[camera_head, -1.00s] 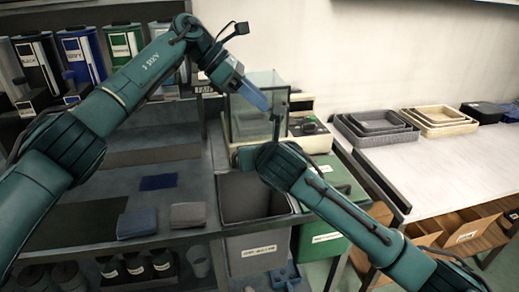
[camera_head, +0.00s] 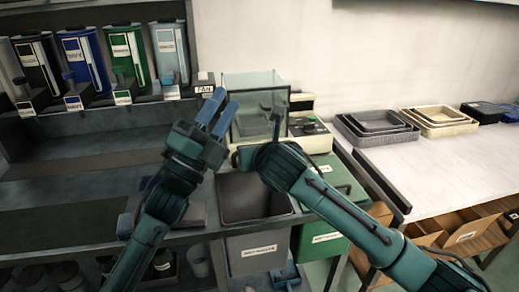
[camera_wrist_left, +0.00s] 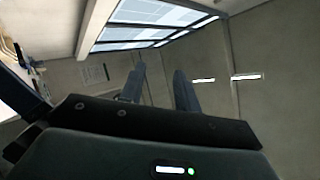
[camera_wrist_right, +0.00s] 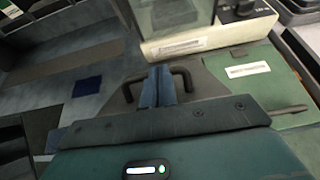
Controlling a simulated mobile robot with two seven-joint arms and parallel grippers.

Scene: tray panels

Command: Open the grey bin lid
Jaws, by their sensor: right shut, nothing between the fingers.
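The grey bin (camera_head: 258,247) stands under the table edge with a white label on its front. Its top looks dark and recessed in the head view; I cannot tell the lid's angle. In the right wrist view a grey panel (camera_wrist_right: 205,80) with a dark bar handle (camera_wrist_right: 183,76) lies just beyond my right gripper (camera_wrist_right: 158,88). That gripper is shut and empty, its fingertips close to the handle; contact is unclear. My left gripper (camera_head: 220,112) is open and empty, pointing up, left of the clear box.
A green bin (camera_head: 325,240) stands directly right of the grey one. A clear box (camera_head: 255,92) on a pale device stands behind. Several labelled coloured containers (camera_head: 125,57) line the back left. Nested trays (camera_head: 375,127) sit on the white table (camera_head: 445,170) at right.

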